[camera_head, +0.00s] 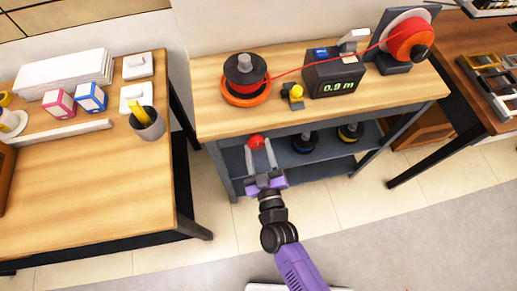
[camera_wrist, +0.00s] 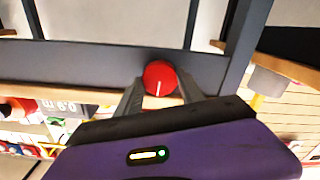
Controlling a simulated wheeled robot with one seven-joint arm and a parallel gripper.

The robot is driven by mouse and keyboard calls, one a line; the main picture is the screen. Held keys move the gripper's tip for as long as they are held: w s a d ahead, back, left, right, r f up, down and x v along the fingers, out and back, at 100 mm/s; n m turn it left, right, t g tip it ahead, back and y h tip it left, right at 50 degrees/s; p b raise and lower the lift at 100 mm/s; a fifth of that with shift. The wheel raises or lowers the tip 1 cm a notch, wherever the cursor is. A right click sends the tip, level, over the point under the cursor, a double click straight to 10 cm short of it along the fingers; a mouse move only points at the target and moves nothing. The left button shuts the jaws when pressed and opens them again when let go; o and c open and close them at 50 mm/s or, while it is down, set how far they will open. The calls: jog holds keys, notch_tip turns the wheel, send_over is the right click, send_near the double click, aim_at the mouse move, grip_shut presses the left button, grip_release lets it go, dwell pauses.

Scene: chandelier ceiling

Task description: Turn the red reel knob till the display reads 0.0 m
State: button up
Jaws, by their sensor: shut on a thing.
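The red knob (camera_head: 256,141) is on the front of the workbench, just below its wooden top. My gripper (camera_head: 259,146) is shut on it, with one finger on each side. In the wrist view the red knob (camera_wrist: 159,77) sits between the fingertips, and a white mark on its face points toward the gripper. The display (camera_head: 338,87) is on a dark box on the bench top and appears to read 0.9 m. A red line runs from the black-and-red spool (camera_head: 246,72) past the box to the large red reel (camera_head: 408,40) at the right.
A small yellow-topped device (camera_head: 294,94) stands left of the display. Dark spools (camera_head: 305,142) sit on the lower shelf. A wooden table (camera_head: 70,190) with boxes and a grey cup (camera_head: 147,124) is at the left. The floor in front of the bench is clear.

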jog(key=m+b, duration=0.2)
jog(key=m, duration=0.4)
jog(key=shift+f+m, duration=0.15)
jog(key=shift+m, duration=0.15)
jog(key=m+b, duration=0.2)
jog(key=m, duration=0.4)
jog(key=m+b, duration=0.2)
jog(key=m, duration=0.4)
jog(key=shift+m+b, duration=0.35)
jog(key=shift+m, duration=0.05)
jog(key=m+b, duration=0.1)
jog(key=m, duration=0.4)
jog(key=shift+m+b, duration=0.3)
jog(key=shift+m, duration=0.1)
jog(key=o, duration=1.4)
jog(key=shift+c, duration=0.2)
